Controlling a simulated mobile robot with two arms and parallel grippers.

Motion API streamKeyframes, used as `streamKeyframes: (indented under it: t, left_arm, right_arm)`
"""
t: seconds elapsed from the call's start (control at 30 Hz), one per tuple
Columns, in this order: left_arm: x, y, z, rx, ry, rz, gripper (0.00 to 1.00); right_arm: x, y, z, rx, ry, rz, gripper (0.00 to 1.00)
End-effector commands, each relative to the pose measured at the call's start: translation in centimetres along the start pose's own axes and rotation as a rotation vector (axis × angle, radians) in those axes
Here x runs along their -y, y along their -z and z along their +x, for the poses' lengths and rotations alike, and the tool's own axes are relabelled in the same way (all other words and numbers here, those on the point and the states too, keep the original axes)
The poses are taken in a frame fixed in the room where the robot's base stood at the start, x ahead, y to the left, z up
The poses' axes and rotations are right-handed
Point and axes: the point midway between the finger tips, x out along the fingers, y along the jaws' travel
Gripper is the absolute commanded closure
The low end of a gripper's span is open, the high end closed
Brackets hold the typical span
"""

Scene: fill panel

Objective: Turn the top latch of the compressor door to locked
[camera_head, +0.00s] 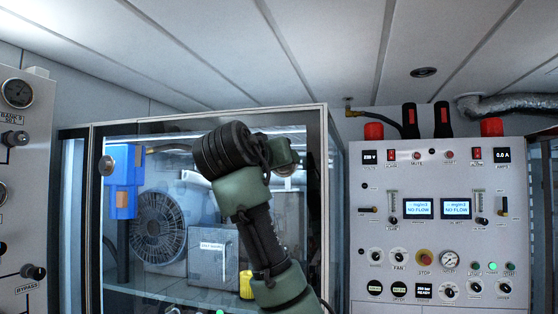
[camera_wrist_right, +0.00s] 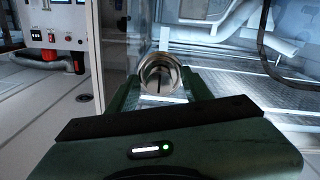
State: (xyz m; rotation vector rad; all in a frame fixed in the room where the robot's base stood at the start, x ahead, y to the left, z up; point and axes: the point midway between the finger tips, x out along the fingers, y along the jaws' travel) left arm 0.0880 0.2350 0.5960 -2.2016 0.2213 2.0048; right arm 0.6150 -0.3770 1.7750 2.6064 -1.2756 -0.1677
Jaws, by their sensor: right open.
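The compressor door is a glass pane in a pale and dark frame (camera_head: 322,215) in the head view. In the right wrist view a round metal latch knob (camera_wrist_right: 160,74) with a dark upright slot or bar shows close ahead. My right gripper (camera_wrist_right: 160,88) is open, with its green fingers on either side of the knob; I cannot tell whether they touch it. In the head view my right arm crosses the door, and its wrist hides most of the gripper and the latch area. A second round knob (camera_head: 107,166) sits on the door's left side. My left gripper is not in view.
Behind the glass are a blue unit (camera_head: 123,180), a fan (camera_head: 158,226) and a grey box (camera_head: 212,256). A white control panel (camera_head: 437,178) with displays, knobs and red-capped fittings stands right of the door. Another panel with gauges (camera_head: 17,92) is at the left. The ceiling is low.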

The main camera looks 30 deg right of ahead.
Motion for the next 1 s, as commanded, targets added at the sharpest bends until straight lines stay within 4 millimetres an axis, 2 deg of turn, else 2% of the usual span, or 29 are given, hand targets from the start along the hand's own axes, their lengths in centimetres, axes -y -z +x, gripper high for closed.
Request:
streamKeyframes:
  t: [0.03,0.2,0.63,1.0]
  left_arm:
    - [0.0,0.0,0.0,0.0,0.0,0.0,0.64]
    - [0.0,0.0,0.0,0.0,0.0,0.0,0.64]
    - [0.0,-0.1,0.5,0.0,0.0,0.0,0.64]
    - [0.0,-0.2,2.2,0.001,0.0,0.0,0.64]
  right_arm:
    - [0.0,0.0,0.0,0.0,0.0,0.0,0.53]
    - [0.0,0.0,0.0,0.0,0.001,-0.001,1.0]
    - [0.1,-0.1,-0.1,-0.003,0.0,-0.068,1.0]
    - [0.1,-0.2,-0.1,-0.017,-0.004,-0.354,1.0]
